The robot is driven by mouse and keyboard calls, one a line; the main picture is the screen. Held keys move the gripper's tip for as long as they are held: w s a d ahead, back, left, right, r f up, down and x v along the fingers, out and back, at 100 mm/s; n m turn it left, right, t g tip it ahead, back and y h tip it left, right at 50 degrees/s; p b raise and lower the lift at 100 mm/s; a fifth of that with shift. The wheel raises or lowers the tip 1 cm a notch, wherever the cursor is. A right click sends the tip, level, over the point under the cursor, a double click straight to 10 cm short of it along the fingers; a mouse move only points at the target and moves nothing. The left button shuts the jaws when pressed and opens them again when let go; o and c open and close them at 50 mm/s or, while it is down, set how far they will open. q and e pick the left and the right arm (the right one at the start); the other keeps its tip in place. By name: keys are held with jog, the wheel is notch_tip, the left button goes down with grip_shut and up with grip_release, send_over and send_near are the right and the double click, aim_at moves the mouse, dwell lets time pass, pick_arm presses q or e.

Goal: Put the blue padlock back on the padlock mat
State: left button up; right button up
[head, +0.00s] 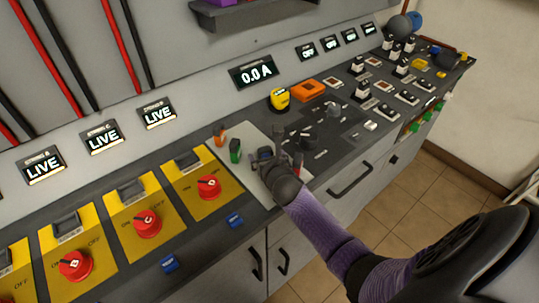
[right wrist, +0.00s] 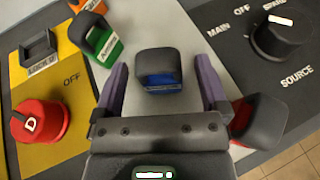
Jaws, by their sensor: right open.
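The blue padlock (right wrist: 160,78), with a dark top, is upright on the pale grey padlock mat (head: 249,178) in the right wrist view. My right gripper (right wrist: 165,88) is open, with one purple finger on each side of the padlock and visible gaps between. In the head view my right gripper (head: 277,158) is low over the mat and hides part of the padlock. A green padlock (right wrist: 104,52) and an orange padlock (right wrist: 92,5) stand to the left. A red padlock (right wrist: 243,112) shows partly behind the right finger. My left gripper is not in view.
Yellow panels with red rotary switches (head: 209,187) line the counter left of the mat. A black source knob (right wrist: 282,35) is to its right. A yellow device (head: 279,98) and an orange box (head: 308,90) stand farther back.

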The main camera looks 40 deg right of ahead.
jog(key=p+v, duration=0.4)
jog(key=v, duration=0.7)
jog(key=shift+s+r, duration=0.15)
jog(key=shift+s, duration=0.1)
jog(key=shift+s+a, duration=0.1)
jog(key=shift+s, duration=0.15)
